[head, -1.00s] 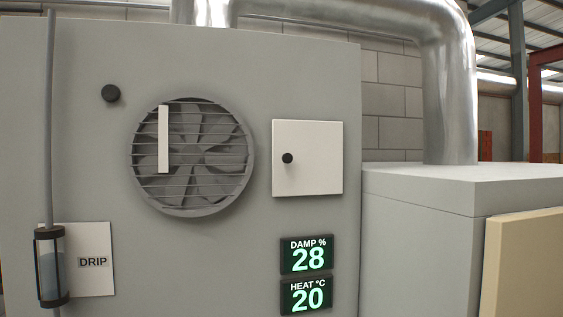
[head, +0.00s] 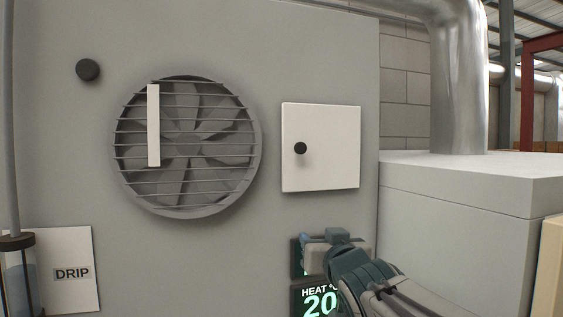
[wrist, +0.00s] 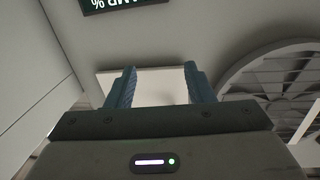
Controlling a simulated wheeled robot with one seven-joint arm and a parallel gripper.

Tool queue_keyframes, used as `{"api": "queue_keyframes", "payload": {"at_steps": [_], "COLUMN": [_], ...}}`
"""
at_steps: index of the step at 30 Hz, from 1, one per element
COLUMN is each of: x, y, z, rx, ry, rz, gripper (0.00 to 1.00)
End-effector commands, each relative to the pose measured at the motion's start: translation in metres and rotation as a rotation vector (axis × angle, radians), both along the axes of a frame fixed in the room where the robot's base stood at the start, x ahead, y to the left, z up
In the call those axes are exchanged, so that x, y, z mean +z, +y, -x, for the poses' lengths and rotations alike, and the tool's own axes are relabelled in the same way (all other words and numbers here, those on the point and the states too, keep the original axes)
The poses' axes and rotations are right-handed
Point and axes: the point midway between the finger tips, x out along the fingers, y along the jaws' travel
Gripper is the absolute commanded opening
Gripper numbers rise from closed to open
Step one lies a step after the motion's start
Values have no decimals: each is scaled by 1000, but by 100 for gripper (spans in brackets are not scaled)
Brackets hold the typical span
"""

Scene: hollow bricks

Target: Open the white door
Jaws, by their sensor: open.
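The white door (head: 325,165) is a small square panel on the grey cabinet front, right of the fan, and looks shut. Its round black knob (head: 300,148) sits near the left edge. My gripper (head: 318,240) is below the door in the head view, in front of the displays and apart from the knob. In the wrist view my gripper (wrist: 160,88) is open, its two blue fingers spread and empty.
The fan grille (head: 185,147) has a white strip across it. A black knob (head: 88,70) is at upper left. The HEAT display (head: 318,298) is partly covered by my arm. A DRIP plate (head: 70,273) is at lower left. A lower grey box (head: 460,200) stands at right.

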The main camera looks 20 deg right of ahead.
Motion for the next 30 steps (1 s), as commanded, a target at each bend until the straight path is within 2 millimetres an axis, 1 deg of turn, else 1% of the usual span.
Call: {"api": "queue_keyframes", "payload": {"at_steps": [1, 3, 6, 9, 13, 17, 30], "x": [28, 59, 91, 109, 120, 126, 155], "y": [-5, -8, -9, -9, -8, -8, -8], "z": [-2, -2, 2, 5, 4, -8, -78], "rx": [15, 43, 81, 109, 123, 125, 123], "ry": [-90, -198, -310, -374, -407, -406, -404], "rz": [14, 34, 58, 73, 82, 83, 81], "gripper": [48, 48, 48, 48, 48, 48, 48]}}
